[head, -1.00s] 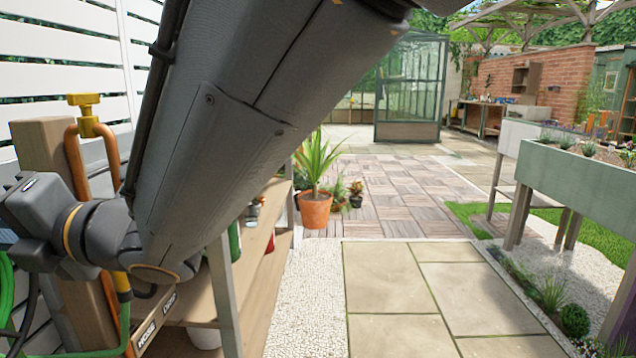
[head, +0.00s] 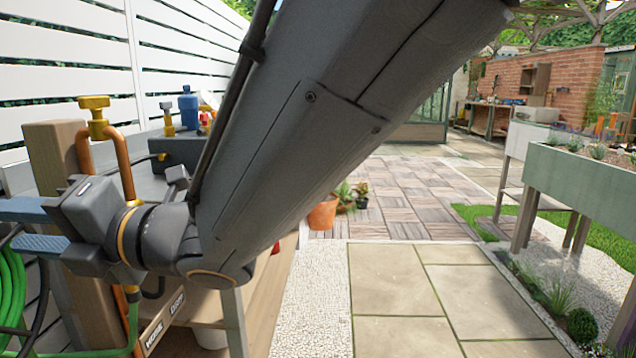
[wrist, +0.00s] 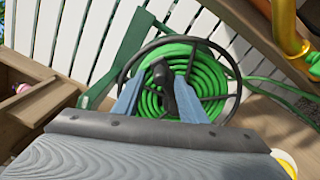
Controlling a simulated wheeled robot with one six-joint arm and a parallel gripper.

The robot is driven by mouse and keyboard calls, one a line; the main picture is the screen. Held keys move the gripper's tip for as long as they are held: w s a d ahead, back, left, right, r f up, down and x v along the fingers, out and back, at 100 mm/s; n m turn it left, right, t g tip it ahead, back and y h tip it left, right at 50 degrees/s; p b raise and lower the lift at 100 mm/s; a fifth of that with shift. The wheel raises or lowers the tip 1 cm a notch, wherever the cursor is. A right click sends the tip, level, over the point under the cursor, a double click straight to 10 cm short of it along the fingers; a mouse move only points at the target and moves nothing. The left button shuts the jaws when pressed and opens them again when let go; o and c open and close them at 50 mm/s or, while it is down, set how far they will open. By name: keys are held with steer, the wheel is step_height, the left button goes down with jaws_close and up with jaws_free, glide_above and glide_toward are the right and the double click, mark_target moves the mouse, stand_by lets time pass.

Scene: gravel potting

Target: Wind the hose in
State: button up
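The hose reel shows in the wrist view, with a coil of green hose (wrist: 205,75) inside a thin black wheel rim (wrist: 236,82). A dark crank handle (wrist: 162,88) points toward the camera near the reel's middle. My gripper (wrist: 159,86) is open, its two blue fingers apart on either side of the handle in the picture. I see green between the fingers and the handle; the depth gap is unclear. In the head view my gripper (head: 15,228) points left, its fingertips cut off by the frame edge. Part of the green hose (head: 12,290) hangs below it.
A wooden post (head: 52,160) with a brass tap (head: 97,118) and copper pipe stands close beside my gripper. A white slatted fence (head: 70,60) is behind. A wooden bench (head: 262,300) stands below my arm. The paved path (head: 395,290) to the right is clear.

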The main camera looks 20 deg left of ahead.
steer(key=shift+v, duration=1.6)
steer(key=shift+p, duration=0.3)
steer(key=shift+s+a+f+n+g+h+p, duration=0.1)
steer(key=shift+s+a+n+g+h+p, duration=0.65)
steer(key=shift+p, duration=5)
steer(key=shift+s+a+n+g+h+p, duration=0.15)
steer(key=shift+a+n+h+p, duration=1.2)
steer(key=shift+p, duration=4.35)
steer(key=shift+s+a+f+n+g+h+p, duration=0.1)
steer(key=shift+s+a+n+g+h+p, duration=0.3)
steer(key=shift+a+n+p, duration=3.4)
steer(key=d+m+p, duration=0.4)
steer(key=shift+s, duration=0.1)
jaws_close()
